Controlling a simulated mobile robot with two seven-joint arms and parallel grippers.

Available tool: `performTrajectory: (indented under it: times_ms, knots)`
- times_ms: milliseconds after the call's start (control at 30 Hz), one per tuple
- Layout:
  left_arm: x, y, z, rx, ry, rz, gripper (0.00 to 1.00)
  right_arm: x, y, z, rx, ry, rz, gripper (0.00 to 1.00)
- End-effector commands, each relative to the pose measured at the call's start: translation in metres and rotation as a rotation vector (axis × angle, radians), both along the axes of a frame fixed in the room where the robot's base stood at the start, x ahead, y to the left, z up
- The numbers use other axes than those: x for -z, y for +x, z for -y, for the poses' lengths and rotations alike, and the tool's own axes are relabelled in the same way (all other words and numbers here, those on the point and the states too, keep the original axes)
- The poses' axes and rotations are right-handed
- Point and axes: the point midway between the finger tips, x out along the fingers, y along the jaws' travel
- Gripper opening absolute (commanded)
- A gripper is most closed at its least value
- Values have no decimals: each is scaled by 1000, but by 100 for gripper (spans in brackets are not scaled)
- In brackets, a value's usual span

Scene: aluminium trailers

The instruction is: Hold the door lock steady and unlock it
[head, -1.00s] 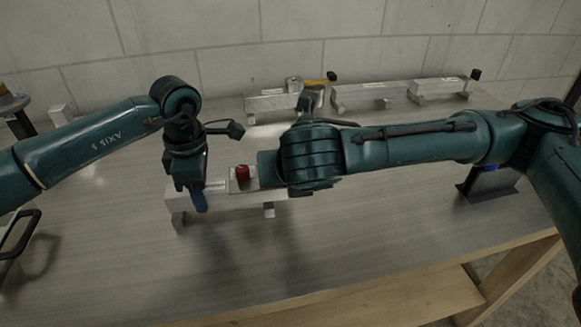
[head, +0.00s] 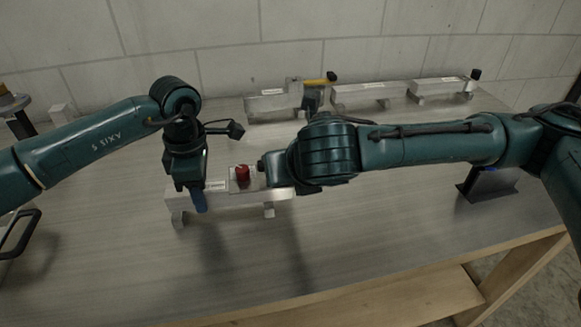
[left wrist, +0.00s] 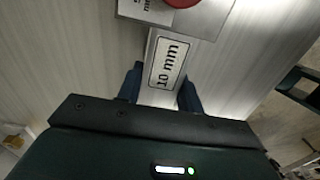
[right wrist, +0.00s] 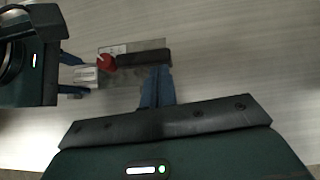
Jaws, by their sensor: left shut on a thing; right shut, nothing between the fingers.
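The door lock (head: 238,197) is a pale metal bar on short feet on the table. It carries a plate with a red knob (head: 243,173), and the right wrist view shows a black handle (right wrist: 143,58) beside the knob. My left gripper (head: 199,200) points down and is shut on the lock's left part, its blue fingers either side of the "10 mm" label (left wrist: 167,64). My right gripper (right wrist: 157,85) is shut and empty, its fingertips close to the black handle; I cannot tell whether they touch. In the head view my right wrist hides most of that gripper.
Several similar metal locks stand along the back of the table, one with a yellow and black handle (head: 318,82). A dark stand (head: 487,183) is at the right. The table front (head: 330,265) is clear. A block wall closes the back.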

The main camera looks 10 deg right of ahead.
Motion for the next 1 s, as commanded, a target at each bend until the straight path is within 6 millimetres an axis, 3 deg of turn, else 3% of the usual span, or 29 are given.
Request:
performTrajectory:
  times_ms: [467,1000]
  knots:
    - [0,-1,1,7,0,-1,7,0,3,6,-104,0,0,0]
    - [0,-1,1,10,-1,-2,7,0,11,14,-351,-1,0,0]
